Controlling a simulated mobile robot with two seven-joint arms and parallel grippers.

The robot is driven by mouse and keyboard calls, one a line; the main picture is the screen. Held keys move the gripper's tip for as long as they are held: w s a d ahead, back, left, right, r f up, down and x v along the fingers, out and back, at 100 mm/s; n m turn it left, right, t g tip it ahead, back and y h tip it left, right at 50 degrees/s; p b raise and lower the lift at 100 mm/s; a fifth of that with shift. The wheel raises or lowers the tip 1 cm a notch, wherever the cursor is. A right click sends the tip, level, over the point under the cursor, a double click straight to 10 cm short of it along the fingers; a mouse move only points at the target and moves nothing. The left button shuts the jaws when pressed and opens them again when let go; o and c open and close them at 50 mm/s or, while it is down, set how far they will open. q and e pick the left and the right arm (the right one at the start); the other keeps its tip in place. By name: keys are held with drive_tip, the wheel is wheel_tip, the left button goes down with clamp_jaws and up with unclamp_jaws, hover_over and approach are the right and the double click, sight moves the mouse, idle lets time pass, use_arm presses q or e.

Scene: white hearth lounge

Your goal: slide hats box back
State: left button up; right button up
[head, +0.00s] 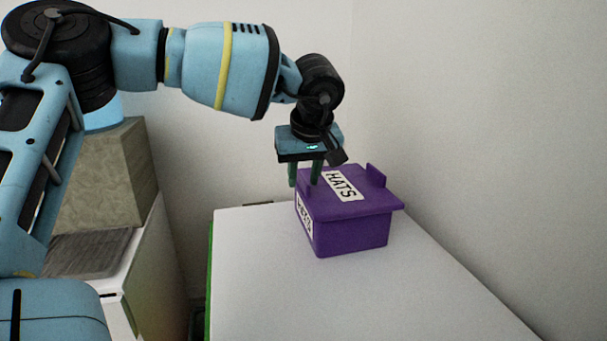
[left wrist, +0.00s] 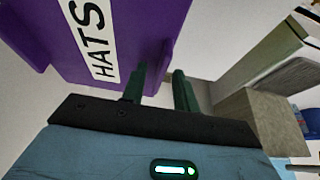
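The purple hats box (head: 355,232) stands upright on the white table top, close to the wall at its right. Its lid and left side carry white labels; the lid one reads "HATS", and a raised tab stands at each of two opposite edges. My left gripper (head: 304,184) points down at the lid's left edge, its two green fingers apart with a gap between them. In the left wrist view, one finger of the gripper (left wrist: 158,82) shows in front of the box (left wrist: 145,22) and the other lies past its edge. Contact cannot be told. My right gripper is not in view.
The white table (head: 265,275) is bare in front of and left of the box. Walls stand close behind and at the right. A grey-beige block (head: 100,185) sits on a lower white unit at the left, across a gap from the table.

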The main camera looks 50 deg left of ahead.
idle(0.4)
